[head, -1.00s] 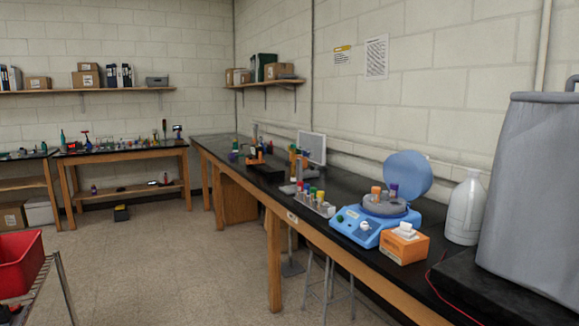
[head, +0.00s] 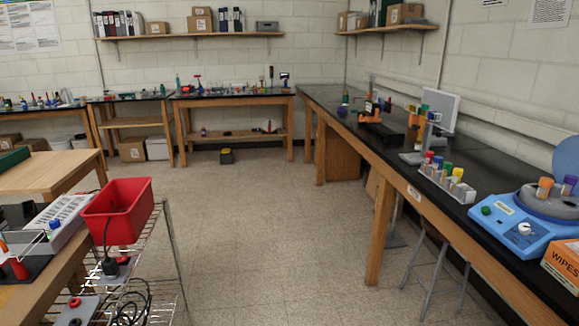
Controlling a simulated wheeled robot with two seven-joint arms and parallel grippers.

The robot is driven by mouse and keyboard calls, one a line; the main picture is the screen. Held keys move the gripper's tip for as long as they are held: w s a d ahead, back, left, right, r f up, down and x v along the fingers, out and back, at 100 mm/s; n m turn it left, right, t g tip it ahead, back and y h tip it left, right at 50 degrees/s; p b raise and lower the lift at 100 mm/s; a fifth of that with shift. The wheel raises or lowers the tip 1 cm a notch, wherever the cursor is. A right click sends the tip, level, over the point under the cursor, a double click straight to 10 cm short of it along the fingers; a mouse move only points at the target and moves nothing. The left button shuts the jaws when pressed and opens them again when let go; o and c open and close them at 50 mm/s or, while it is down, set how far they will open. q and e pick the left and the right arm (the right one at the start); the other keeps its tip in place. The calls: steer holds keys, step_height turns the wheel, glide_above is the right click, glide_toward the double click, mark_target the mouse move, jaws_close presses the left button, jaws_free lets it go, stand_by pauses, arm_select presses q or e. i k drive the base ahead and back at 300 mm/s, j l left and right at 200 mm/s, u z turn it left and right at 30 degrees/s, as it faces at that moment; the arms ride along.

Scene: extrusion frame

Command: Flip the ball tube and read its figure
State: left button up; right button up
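I cannot pick out the ball tube for sure. On the long black bench at the right, an upright device with orange parts and a dark base (head: 380,130) stands towards the far end. A grey-based stand with orange and blue parts (head: 422,135) is nearer, in front of a pale panel. A rack of tubes with red, blue, green and yellow caps (head: 446,182) stands nearer still. These are too small to read any figure. Neither of my grippers is in view.
A blue machine with an open lid (head: 525,222) and an orange wipes box (head: 565,264) sit at the near right. A red bin (head: 117,210) stands on a wire cart at the left. The tiled floor (head: 270,230) between is clear. Benches line the back wall.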

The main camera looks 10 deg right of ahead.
mark_target(414, 128)
steer(key=i, duration=1.05)
steer(key=i+z, duration=0.1)
steer(key=i, duration=0.9)
